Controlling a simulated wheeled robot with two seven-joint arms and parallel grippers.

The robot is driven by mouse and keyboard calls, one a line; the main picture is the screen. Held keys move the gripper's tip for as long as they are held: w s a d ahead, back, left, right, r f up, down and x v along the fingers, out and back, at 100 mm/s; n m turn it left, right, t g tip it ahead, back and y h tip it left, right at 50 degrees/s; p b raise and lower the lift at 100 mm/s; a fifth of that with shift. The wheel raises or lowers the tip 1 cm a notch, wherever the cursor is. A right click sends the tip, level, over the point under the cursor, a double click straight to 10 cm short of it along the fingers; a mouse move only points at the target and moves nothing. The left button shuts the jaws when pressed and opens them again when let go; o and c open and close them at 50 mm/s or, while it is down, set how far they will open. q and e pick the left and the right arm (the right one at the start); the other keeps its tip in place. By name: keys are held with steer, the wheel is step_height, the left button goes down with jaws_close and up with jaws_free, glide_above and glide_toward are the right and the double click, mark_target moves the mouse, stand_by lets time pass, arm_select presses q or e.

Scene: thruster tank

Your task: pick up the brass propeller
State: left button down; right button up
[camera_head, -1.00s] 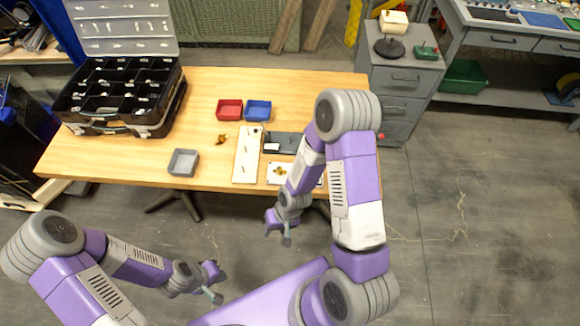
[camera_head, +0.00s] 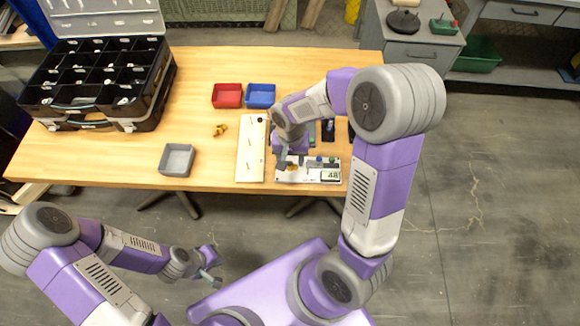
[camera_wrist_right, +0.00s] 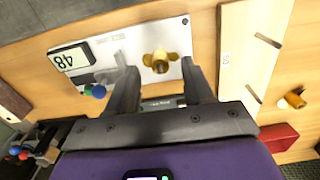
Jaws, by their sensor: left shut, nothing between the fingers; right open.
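A brass, propeller-shaped piece (camera_wrist_right: 160,62) sits on a white plate with a numeric display, seen in the right wrist view. My right gripper (camera_head: 283,162) is open above this plate, its fingers on either side of the piece in the wrist view, with nothing held. I cannot tell the exact height gap. In the head view the gripper partly hides the piece. A second brass-coloured piece (camera_head: 220,130) lies on the table left of the white board; it also shows in the right wrist view (camera_wrist_right: 292,99). My left gripper (camera_head: 210,278) is shut and empty, off the table's front edge.
The white plate with the display (camera_head: 330,176) lies near the table's front edge, beside a long white board (camera_head: 250,150). Red (camera_head: 227,96) and blue (camera_head: 260,96) trays stand behind; a grey tray (camera_head: 177,160) is left. A black compartment case (camera_head: 100,85) fills the far left.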

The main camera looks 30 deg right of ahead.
step_height(320, 180, down, 2)
steer(key=shift+f, duration=0.1)
jaws_close()
stand_by(0.4)
step_height(320, 180, up, 10)
steer(key=p, duration=0.3)
